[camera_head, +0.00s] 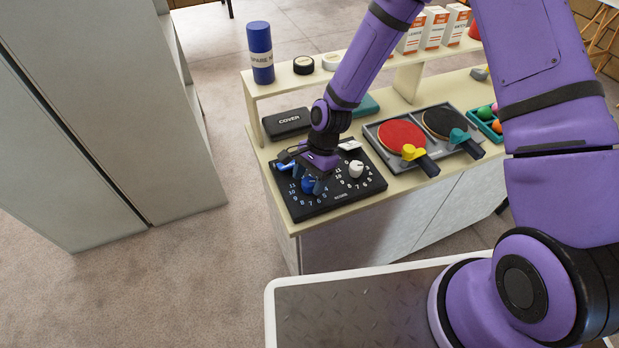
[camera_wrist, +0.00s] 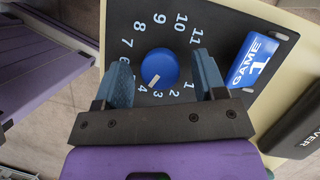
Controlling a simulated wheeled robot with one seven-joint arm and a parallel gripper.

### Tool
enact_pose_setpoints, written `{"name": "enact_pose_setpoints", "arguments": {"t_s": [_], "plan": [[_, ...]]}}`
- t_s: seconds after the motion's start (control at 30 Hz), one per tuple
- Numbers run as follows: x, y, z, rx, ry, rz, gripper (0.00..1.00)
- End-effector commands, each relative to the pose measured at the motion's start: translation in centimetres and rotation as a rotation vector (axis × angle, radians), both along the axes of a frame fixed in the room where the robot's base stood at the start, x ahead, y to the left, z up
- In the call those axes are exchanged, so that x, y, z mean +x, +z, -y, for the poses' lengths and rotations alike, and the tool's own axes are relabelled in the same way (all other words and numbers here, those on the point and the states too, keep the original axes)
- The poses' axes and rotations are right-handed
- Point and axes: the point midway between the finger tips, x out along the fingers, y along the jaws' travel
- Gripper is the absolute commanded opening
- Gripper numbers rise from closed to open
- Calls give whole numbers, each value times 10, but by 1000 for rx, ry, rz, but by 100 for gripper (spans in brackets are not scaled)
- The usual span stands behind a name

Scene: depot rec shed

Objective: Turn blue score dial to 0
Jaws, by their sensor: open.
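The blue score dial (camera_head: 309,186) is on the left half of a black score board (camera_head: 338,200). In the wrist view the round blue dial (camera_wrist: 160,66) has a white pointer mark toward the 3 and 4 on its ring of white numbers. The 0 is not visible; a finger covers part of the ring. My gripper (camera_wrist: 161,62) is open, with one finger on each side of the dial and a visible gap at both sides. In the head view my gripper (camera_head: 316,180) is low over the dial and partly hides it.
A white dial (camera_head: 356,169) stands right of the blue one. A blue GAME 1 card (camera_wrist: 257,60) sits at the board's edge. A black COVER case (camera_head: 287,123) lies behind. The paddle tray (camera_head: 453,150) is to the right; a shelf (camera_head: 340,77) with a blue bottle (camera_head: 261,52) runs along the back.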

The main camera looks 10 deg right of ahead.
Motion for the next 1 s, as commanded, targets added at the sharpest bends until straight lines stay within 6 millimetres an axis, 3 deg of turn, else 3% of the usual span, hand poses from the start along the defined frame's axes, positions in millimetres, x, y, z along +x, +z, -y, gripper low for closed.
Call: {"name": "enact_pose_setpoints", "arguments": {"t_s": [0.23, 0.47, 0.77, 1.0], "plan": [[0, -1, 0, 0, 0, 0, 64], [0, -1, 0, 0, 0, 0, 16], [0, 0, 0, 1, 26, 1, 16], [0, 0, -1, -1, 147, 1, 16]]}}
